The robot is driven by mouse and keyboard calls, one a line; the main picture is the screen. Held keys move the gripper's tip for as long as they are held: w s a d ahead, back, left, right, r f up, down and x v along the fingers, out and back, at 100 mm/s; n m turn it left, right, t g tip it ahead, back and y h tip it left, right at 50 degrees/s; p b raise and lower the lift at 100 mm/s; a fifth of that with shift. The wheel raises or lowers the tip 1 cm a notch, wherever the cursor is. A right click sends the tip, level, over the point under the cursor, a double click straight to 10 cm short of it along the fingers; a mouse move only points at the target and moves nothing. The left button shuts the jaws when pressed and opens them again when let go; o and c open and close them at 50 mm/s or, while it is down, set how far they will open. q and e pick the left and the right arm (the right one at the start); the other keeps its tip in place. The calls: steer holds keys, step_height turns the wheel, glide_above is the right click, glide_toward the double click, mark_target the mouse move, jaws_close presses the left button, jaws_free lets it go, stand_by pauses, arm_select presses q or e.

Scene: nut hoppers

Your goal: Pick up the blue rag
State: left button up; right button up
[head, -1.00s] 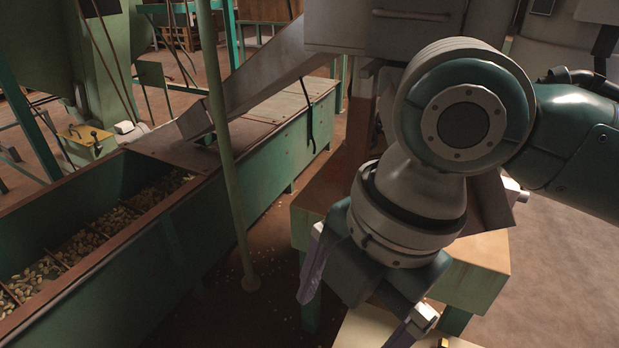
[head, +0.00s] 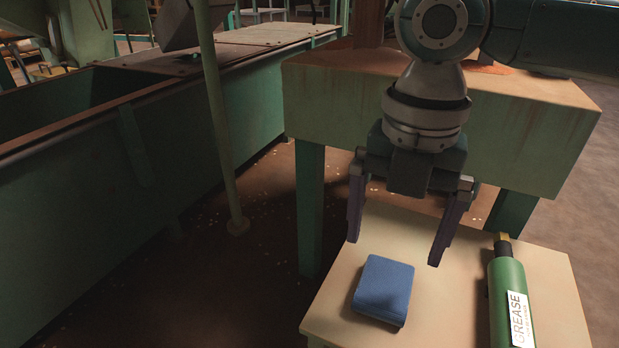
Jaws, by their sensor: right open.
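The blue rag (head: 384,289) is a folded pad lying flat on a small pale table (head: 455,315) in the lower right of the head view. My right gripper (head: 396,252) points down just above and behind the rag, its two purple-grey fingers spread wide apart. It is open and empty, and the rag is not between its fingers. My left gripper does not show.
A green grease tube (head: 508,295) stands or lies on the same table, to the right of the rag. A larger green table (head: 430,105) is behind. A green hopper trough (head: 170,130) and a thin green post (head: 216,130) are at left.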

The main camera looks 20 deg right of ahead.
mark_target(387, 281)
step_height(387, 281, down, 4)
steer(key=shift+r+b, duration=0.25)
steer(key=shift+b, duration=0.7)
steer(key=f+b, duration=0.4)
steer(key=shift+d+f+b, duration=0.3)
steer(key=shift+f+b, duration=0.1)
steer(key=shift+r, duration=0.15)
steer(key=shift+c, duration=0.2)
steer(key=c, duration=1.1)
